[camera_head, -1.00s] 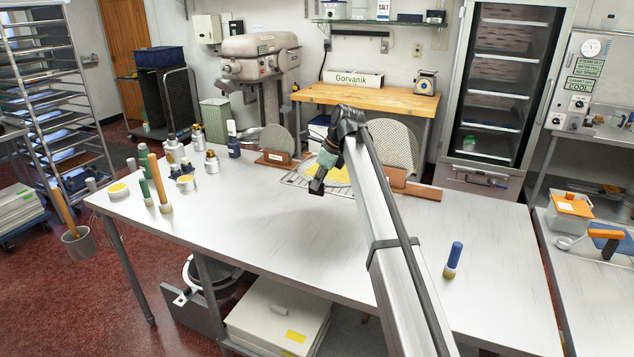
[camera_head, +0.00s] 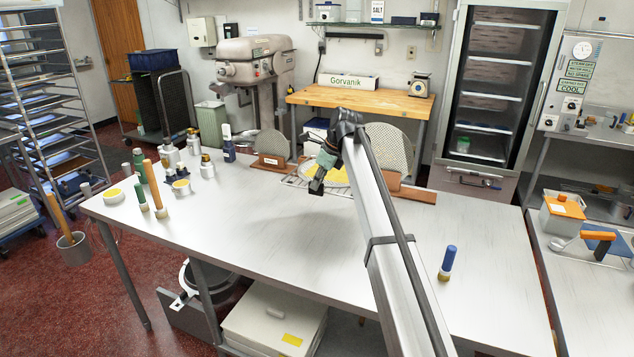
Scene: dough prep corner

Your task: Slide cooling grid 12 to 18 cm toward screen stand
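The cooling grid (camera_head: 292,182) is a wire rack lying flat at the back of the steel table, largely hidden by my arm. A round, pale-rimmed yellow thing (camera_head: 335,176) shows on or just behind it. A small round mesh screen in a brown wooden stand with a white label (camera_head: 271,163) stands to its left. A larger round screen (camera_head: 392,148) on a wooden base (camera_head: 414,194) stands to its right; I cannot tell which is the screen stand. My gripper (camera_head: 317,187) points down at the grid's front edge; contact and finger opening are unclear.
Several bottles and jars (camera_head: 208,167), yellow-topped tins and a wooden rolling pin (camera_head: 155,188) crowd the table's left end. A blue-handled tool (camera_head: 447,262) stands at the right. The table's front middle (camera_head: 255,230) is clear.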

